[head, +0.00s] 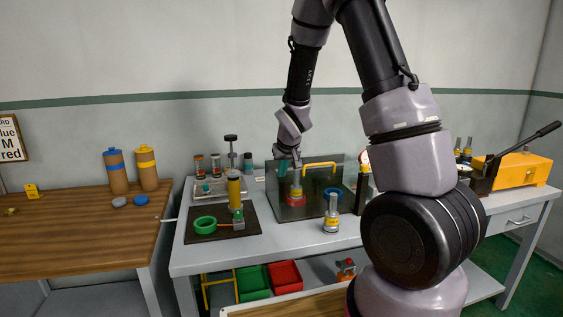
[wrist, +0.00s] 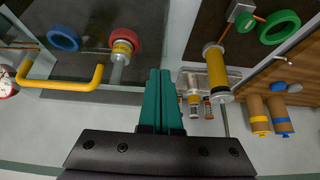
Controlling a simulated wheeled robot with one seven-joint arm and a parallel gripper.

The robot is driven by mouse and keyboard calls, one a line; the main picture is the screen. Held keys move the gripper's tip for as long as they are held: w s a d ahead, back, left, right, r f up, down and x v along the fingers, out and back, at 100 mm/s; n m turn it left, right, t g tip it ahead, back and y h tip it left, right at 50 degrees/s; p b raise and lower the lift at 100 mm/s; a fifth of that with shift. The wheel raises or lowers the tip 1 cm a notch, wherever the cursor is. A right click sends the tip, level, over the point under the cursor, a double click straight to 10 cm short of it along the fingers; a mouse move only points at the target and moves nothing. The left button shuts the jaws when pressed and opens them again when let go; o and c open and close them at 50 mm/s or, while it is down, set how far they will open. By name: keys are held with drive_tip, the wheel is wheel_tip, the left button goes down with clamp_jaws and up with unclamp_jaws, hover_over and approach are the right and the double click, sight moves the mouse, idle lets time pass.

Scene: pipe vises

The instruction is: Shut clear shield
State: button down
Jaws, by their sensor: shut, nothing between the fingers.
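The clear shield (head: 335,175) is a see-through panel with a yellow bar handle (head: 320,165). It appears to stand raised at the back of the right dark mat (head: 290,213); its exact angle is hard to tell. The handle (wrist: 62,84) also shows at the left in the wrist view. A vise with a red ring (head: 296,199) stands on the mat. My gripper (head: 288,165) has teal fingers, shut and empty, just left of the handle in the head view. In the wrist view the fingers (wrist: 162,72) are apart from the handle.
A second mat (head: 205,234) to the left holds a green ring (head: 205,224) and a yellow cylinder (head: 234,188). A blue ring (wrist: 63,38) lies near the vise. My arm hides part of the right bench.

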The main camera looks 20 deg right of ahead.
drive_tip(key=shift+s+f, duration=0.1)
drive_tip(key=shift+f, duration=0.5)
wheel_tip(320, 180, up, 4)
drive_tip(key=s+f, duration=0.3)
drive_tip(key=s, duration=0.6)
drive_tip(key=s+d+r+m+y, duration=0.15)
drive_tip(key=s+r, duration=0.25)
drive_tip(key=r, duration=0.4)
drive_tip(key=s+d+r+m, duration=0.1)
drive_tip(key=s+r+m, duration=0.15)
drive_tip(key=r, duration=0.45)
drive_tip(key=s+r, duration=1.1)
drive_tip(key=s, duration=0.3)
drive_tip(key=shift+s+a+t, duration=0.2)
drive_tip(key=shift+a+t, duration=0.1)
drive_tip(key=shift+t, duration=0.1)
